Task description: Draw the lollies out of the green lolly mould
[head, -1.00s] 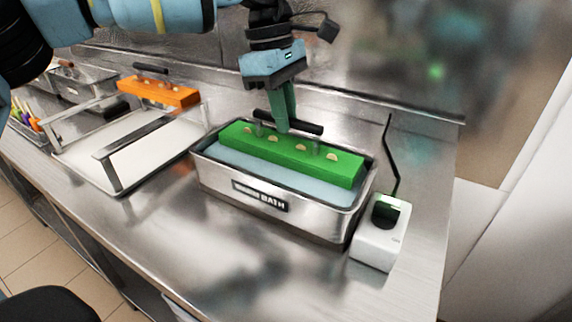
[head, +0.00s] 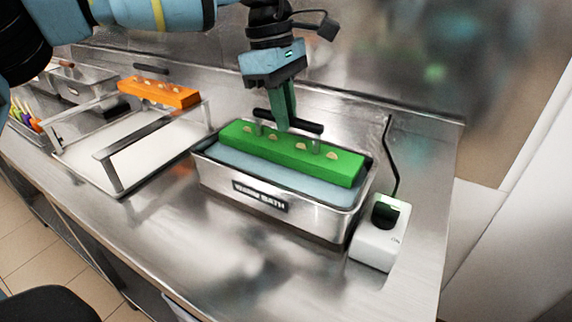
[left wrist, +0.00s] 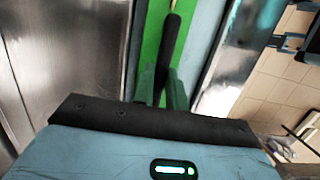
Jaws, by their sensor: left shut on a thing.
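The green lolly mould (head: 290,154) sits in the steel warm bath (head: 285,208), among pale blue water. Several pale round stick ends or lolly tops show along its top. A black bar handle (head: 305,126) stands above the mould on posts. My left gripper (head: 285,126) points down from above and is shut on this handle near its middle. In the left wrist view the fingers (left wrist: 162,92) close around the black handle (left wrist: 170,45), with the green mould (left wrist: 150,40) beneath. My right gripper is not in view.
An orange mould (head: 158,92) rests on a rack over a white tray (head: 135,150) at left. A white box with a black cable (head: 378,245) stands at the bath's right end. The counter in front (head: 190,235) is clear.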

